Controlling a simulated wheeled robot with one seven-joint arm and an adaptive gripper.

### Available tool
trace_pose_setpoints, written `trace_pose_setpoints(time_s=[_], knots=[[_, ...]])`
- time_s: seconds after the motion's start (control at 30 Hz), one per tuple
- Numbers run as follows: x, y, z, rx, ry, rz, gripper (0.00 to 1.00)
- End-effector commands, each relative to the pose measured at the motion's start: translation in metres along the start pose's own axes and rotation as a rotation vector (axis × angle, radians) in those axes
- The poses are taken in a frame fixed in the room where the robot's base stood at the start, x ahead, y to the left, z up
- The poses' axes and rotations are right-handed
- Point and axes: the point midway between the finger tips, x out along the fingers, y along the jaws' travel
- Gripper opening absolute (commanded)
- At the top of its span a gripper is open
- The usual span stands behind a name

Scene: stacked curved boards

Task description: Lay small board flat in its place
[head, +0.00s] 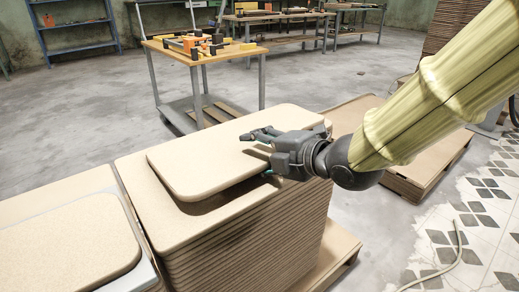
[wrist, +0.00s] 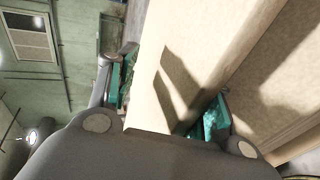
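The small board (head: 225,150) is a pale tan panel with rounded corners, over the top of the middle board stack (head: 133,170). Its near edge stands a little above the stack, with a shadow beneath. My gripper (head: 265,152) is at its right side, with one dark finger over the top face and the other below the edge. In the wrist view, the board (wrist: 205,60) fills the space between the two teal-padded fingers (wrist: 165,98), which look shut on it. The far underside of the board is hidden, so I cannot tell whether it touches the stack there.
Another stack with a rounded board (head: 75,245) on top stands at the left, with a narrow gap between. A low pile of boards (head: 405,172) lies at the right behind my arm. A workbench with tools (head: 205,50) stands behind. Open concrete floor lies at the back left.

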Motion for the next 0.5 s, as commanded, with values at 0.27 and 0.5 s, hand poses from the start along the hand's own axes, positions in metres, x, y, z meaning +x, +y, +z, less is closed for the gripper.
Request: trace_pose_setpoints(time_s=[0.27, 0.5], knots=[[0.0005, 0.0029, 0.0001, -0.001, 0.000, -0.022, 0.49], [0.0012, 0.0037, 0.0001, -0.001, 0.000, -0.040, 0.49]])
